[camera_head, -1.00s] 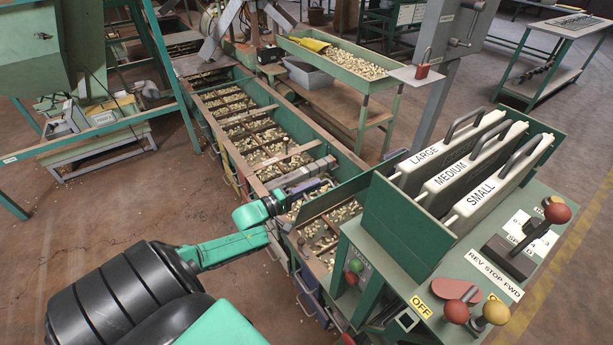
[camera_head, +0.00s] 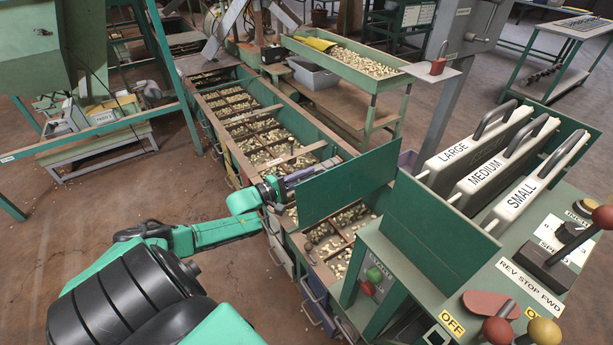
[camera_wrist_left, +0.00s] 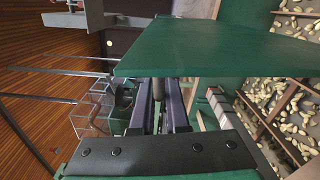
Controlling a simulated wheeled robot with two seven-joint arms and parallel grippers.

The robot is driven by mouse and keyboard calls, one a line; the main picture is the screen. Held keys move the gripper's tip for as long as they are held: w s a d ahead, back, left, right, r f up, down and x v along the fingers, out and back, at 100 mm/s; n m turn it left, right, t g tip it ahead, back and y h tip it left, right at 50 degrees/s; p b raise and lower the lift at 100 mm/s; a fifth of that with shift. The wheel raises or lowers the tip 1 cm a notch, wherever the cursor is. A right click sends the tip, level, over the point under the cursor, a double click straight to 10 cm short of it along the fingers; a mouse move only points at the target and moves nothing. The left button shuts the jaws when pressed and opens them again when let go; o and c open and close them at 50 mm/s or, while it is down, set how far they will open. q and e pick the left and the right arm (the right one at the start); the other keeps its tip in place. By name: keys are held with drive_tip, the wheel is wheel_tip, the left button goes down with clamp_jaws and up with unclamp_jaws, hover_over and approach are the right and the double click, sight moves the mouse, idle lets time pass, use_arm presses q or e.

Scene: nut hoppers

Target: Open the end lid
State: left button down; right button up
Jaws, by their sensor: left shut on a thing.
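The end lid (camera_head: 347,185) is a flat green panel across the near end of the long nut hopper. It stands raised and steeply tilted, with open nut compartments (camera_head: 345,235) showing in front of it. In the left wrist view the lid (camera_wrist_left: 215,47) fills the upper middle, just beyond the fingers. My left gripper (camera_head: 300,174) is at the lid's left edge, shut on the lid. In the wrist view its two dark fingers (camera_wrist_left: 161,103) run up to and partly under the panel, so the exact contact is hidden. My right gripper is not in view.
The hopper (camera_head: 245,130) runs away to the back, with several nut-filled compartments. A green control stand with LARGE, MEDIUM and SMALL white plates (camera_head: 490,175) is close right of the lid. A nut tray table (camera_head: 372,85) stands behind. Brown floor (camera_head: 110,220) is open on the left.

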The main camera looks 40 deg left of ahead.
use_arm(q)
drive_tip(key=shift+d, duration=0.1)
drive_tip(key=c, duration=0.9)
unclamp_jaws()
drive_tip(key=shift+w, duration=0.15)
drive_tip(key=p+v, duration=0.3)
drive_tip(key=v, duration=1.1)
drive_tip(key=shift+s+p, duration=0.3)
